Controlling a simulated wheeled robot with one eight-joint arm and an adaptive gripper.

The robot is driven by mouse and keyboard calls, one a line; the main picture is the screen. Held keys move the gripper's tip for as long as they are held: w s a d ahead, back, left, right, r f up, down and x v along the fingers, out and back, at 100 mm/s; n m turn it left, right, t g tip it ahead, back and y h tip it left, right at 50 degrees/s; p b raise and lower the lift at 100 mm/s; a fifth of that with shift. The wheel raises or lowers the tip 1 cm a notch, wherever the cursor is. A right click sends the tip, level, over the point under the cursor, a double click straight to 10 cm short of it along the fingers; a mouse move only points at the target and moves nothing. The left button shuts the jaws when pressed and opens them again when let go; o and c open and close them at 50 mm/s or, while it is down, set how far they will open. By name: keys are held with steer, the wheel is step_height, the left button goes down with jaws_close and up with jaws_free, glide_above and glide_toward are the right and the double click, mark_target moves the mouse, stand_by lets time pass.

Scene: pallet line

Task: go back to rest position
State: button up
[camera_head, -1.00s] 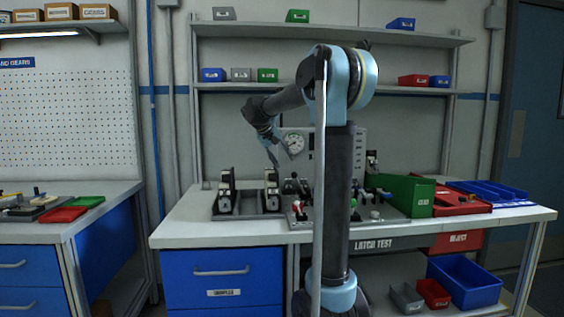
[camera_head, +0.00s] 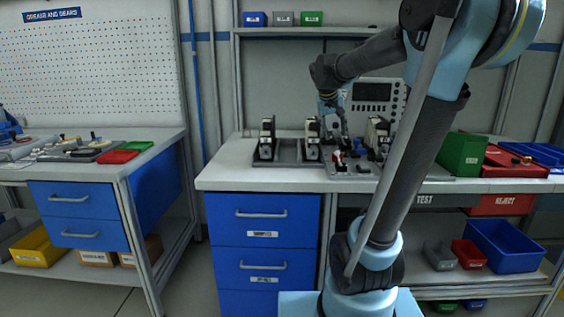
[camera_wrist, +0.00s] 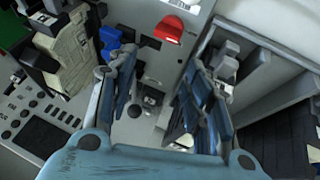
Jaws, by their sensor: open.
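My gripper (camera_head: 335,122) hangs over the latch test bench (camera_head: 225,165), in front of the grey instrument panel. In the wrist view my gripper (camera_wrist: 158,105) is open, its two blue-grey fingers spread apart with nothing held between them. Below and beyond the fingers lies a grey fixture plate (camera_wrist: 150,62) with a red part (camera_wrist: 170,28) near the top. The red part also shows in the head view (camera_head: 338,158), just below the gripper. Whether the fingertips touch anything is hard to tell.
Black-and-cream latch units (camera_head: 267,138) stand on the bench left of the gripper, with another (camera_head: 377,132) to its right. A green bin (camera_head: 461,153) and red reject tray (camera_head: 512,163) are farther right. A second bench (camera_head: 160,150) stands left, across a gap.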

steer(key=s+f+y, duration=0.1)
steer(key=s+f, duration=0.3)
steer(key=s, duration=0.1)
steer(key=s+f+t+y, duration=0.1)
steer(key=s+f, duration=0.3)
steer(key=s, duration=0.1)
steer(key=s+a+f+t+y, duration=0.1)
steer(key=s+f, duration=0.3)
steer(key=s, duration=0.1)
steer(key=shift+s+f, duration=0.35)
steer(key=shift+s, duration=0.05)
steer(key=s+f+g, duration=0.4)
steer(key=s+f, duration=0.7)
steer(key=s, duration=0.4)
steer(key=shift+s+g, duration=0.2)
steer(key=shift+g, duration=0.2)
steer(key=shift+w+f, duration=0.1)
steer(key=shift+f, duration=0.05)
steer(key=shift+w+f, duration=0.15)
steer(key=shift+w, duration=0.2)
